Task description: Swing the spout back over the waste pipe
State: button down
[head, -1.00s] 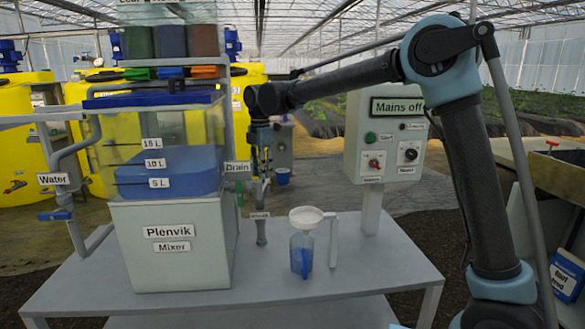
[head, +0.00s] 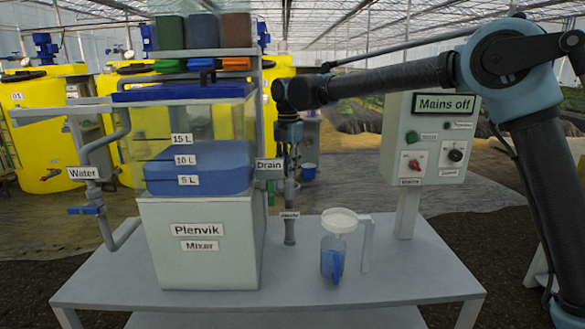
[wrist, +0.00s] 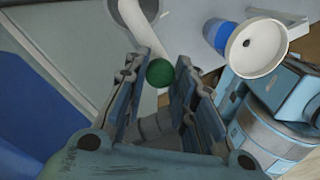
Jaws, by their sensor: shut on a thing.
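My gripper (head: 289,150) points down beside the mixer's Drain label (head: 269,165). In the wrist view, my gripper's fingers (wrist: 168,88) are closed around a green knob (wrist: 160,73), which I take to be on the spout. The spout is mostly hidden behind my gripper in the head view. The waste pipe (head: 290,230) stands upright on the bench just below my gripper, with a small label at its top. I cannot tell whether the spout end is over it. A clear jug with blue contents (head: 333,262) and a white funnel (head: 339,220) stands to the right.
The Plenvik mixer (head: 197,258) is close on the left. A grey bracket (head: 366,240) stands beside the jug. The "Mains off" control box (head: 430,145) is on a post farther right. The bench's front right (head: 420,275) is clear.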

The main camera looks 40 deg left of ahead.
jog(key=shift+a+r, duration=0.1)
jog(key=shift+a, duration=0.1)
jog(key=c, duration=1.4)
grip_release()
jog(key=shift+s, duration=0.1)
jog(key=shift+o, duration=0.5)
notch_tip(320, 180, up, 12)
jog(key=shift+d, duration=0.1)
